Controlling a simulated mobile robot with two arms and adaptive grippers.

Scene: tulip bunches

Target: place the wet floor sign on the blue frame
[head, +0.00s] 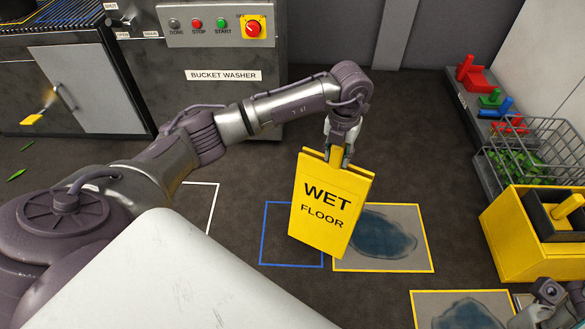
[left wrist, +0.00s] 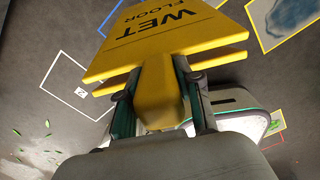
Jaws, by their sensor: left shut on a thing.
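The yellow wet floor sign (head: 326,208), folded and marked "WET FLOOR", hangs upright but slightly tilted. My left gripper (head: 339,158) is shut on its top handle. In the left wrist view the handle (left wrist: 158,95) sits between the fingers and the lettered panel (left wrist: 165,35) extends beyond. The blue frame (head: 290,266) is an outline on the floor, empty where visible. The sign covers its right edge from the head camera and overlaps the yellow-bordered wet patch (head: 385,265) beside it. Any gap under the sign is hard to judge.
A white outline (head: 214,210) lies left of the blue frame. Another yellow-bordered wet patch (head: 465,312) is at lower right. A yellow mop bucket (head: 505,250) and wire basket (head: 530,165) stand at right. The bucket washer (head: 205,95) stands behind.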

